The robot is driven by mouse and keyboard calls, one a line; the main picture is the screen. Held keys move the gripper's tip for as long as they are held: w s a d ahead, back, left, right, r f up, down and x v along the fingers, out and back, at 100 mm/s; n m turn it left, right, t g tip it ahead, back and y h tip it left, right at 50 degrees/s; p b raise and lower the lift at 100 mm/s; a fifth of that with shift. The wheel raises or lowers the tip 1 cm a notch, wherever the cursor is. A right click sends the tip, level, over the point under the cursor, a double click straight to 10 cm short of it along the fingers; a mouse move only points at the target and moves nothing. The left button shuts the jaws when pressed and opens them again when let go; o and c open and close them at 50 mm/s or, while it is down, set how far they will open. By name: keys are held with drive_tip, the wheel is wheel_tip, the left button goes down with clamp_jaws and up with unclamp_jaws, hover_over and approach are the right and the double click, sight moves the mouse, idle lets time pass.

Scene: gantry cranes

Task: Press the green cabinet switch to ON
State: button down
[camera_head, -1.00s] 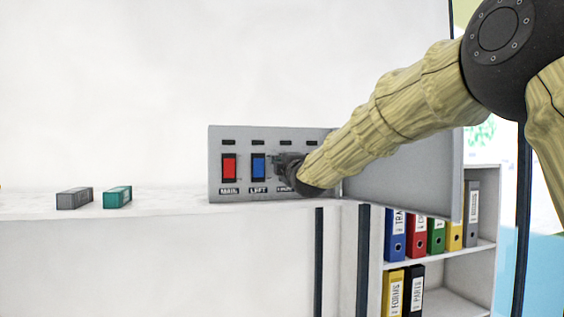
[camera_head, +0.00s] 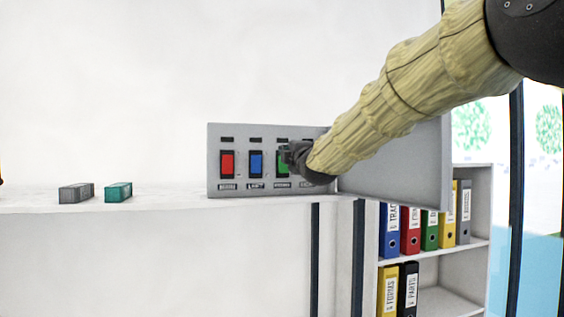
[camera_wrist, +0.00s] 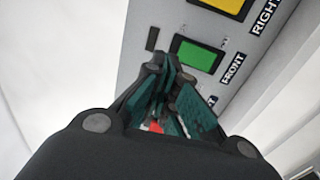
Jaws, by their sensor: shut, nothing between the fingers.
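The green switch (camera_head: 283,167) is third from the left on the grey cabinet panel (camera_head: 213,160), partly hidden by my gripper (camera_head: 287,151) in the head view. In the wrist view, the green switch (camera_wrist: 197,55) is a bright green rectangle in a black frame, labelled FRONT. My gripper (camera_wrist: 168,78) is shut and empty. Its tips overlap the panel area by the green switch's lower left. I cannot tell whether they touch it. The dark slot (camera_wrist: 152,38) beside the switch shows no light.
A red switch (camera_head: 227,164) and a blue switch (camera_head: 255,164) sit to the left; a yellow switch (camera_wrist: 222,5) is beside the green one. The open cabinet door (camera_head: 400,168) stands right. Two small blocks lie on the ledge (camera_head: 160,206). Binders fill shelves at lower right.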

drive_tip(key=r+b+v, duration=0.1)
drive_tip(key=b+v, duration=0.1)
drive_tip(key=v, duration=0.6)
drive_tip(key=shift+r, duration=0.65)
drive_tip(key=shift+a, duration=0.1)
